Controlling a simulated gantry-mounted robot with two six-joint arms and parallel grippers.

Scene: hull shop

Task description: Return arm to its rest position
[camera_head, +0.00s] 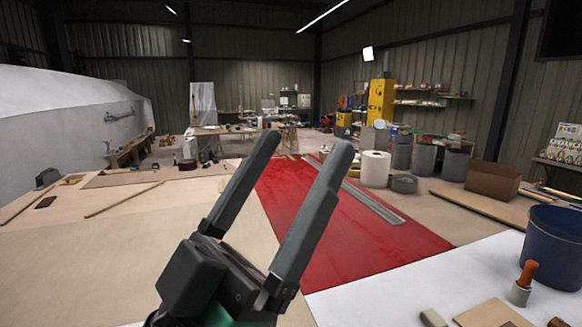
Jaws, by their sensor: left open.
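My left gripper (303,150) is in the lower middle of the head view, with its two long grey fingers pointing up and away. The fingers are apart and nothing is between them. It is raised in front of the red sheet (370,235), which lies flat behind it. I cannot tell how high the gripper is above the surface. The gripper hides part of the red sheet and the beige surface. My right gripper is not in view.
At right are a dark blue bucket (553,248), an orange-handled brush (525,283) and a cardboard box (493,182). A white hull (60,125) stands at left. Thin wooden strips (125,199) lie on the beige surface (90,255), which is otherwise largely clear.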

